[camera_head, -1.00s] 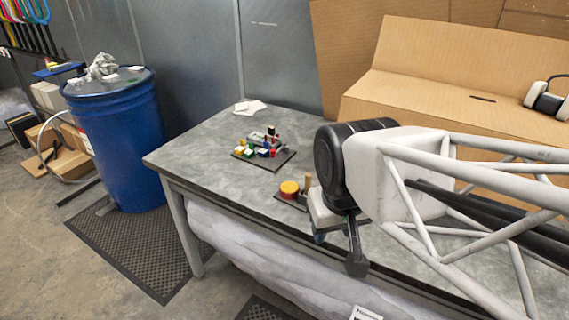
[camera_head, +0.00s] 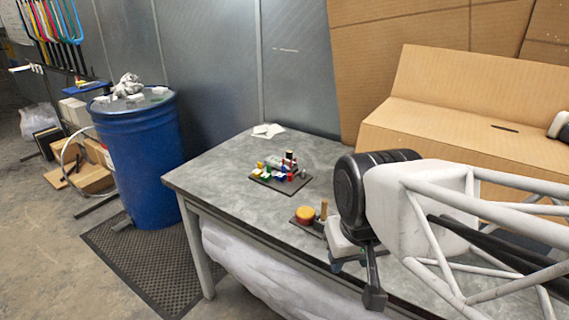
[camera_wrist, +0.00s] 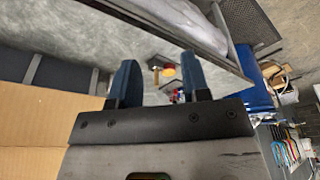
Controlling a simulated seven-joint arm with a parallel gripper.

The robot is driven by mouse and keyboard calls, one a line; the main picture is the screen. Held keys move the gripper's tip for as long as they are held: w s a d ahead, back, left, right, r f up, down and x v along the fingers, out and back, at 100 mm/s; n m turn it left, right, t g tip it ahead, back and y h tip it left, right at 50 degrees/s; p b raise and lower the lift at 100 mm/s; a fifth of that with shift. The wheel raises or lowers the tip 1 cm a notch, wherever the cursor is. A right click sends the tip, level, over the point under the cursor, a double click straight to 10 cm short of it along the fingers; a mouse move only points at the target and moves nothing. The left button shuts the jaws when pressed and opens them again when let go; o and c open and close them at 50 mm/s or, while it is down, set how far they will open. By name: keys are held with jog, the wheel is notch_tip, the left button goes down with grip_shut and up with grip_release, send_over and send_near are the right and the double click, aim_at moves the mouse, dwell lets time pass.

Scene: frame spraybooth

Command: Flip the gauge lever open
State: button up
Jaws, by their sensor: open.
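On the grey table (camera_head: 225,168) a dark board (camera_head: 281,184) carries several small coloured pieces. Nearer my gripper, a small dark base holds a round orange-and-red piece (camera_head: 305,215) and an upright brown post (camera_head: 324,209). I cannot tell which part is the gauge lever. My gripper (camera_head: 355,278) is open and empty near the table's front edge, to the right of the small base and apart from it. In the wrist view my gripper's two blue fingers (camera_wrist: 158,80) stand apart. The round piece shows beyond the gap between them (camera_wrist: 167,71).
A large cardboard box (camera_head: 460,120) stands along the table's back right. White papers (camera_head: 268,130) lie at the back corner. A blue drum (camera_head: 142,165) stands left of the table. The table's left part is mostly clear.

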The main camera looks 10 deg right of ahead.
jog(key=shift+w+r, duration=0.2)
jog(key=shift+w, duration=0.05)
jog(key=c, duration=0.7)
jog(key=shift+w+r, duration=0.25)
jog(key=shift+w, duration=0.4)
grip_shut()
jog(key=w+a+r+n+g+h, duration=0.1)
jog(key=w+r+n, duration=0.15)
jog(key=w, duration=1.25)
jog(key=w+a+r+n+g, duration=0.15)
jog(key=w+n, duration=0.25)
jog(key=w, duration=1.1)
jog(key=w+a+f+n+h, duration=0.1)
jog(key=w+f, duration=0.3)
jog(key=w, duration=0.6)
jog(key=w+a+f+n+g, duration=0.1)
jog(key=w+f, duration=0.4)
jog(key=w, duration=0.5)
jog(key=w+a+f+n+g+h, duration=0.1)
jog(key=w+a+f+n, duration=0.2)
jog(key=w, duration=0.7)
jog(key=shift+f+h, duration=0.3)
jog(key=shift+f, duration=0.65)
jog(key=shift+g, duration=0.25)
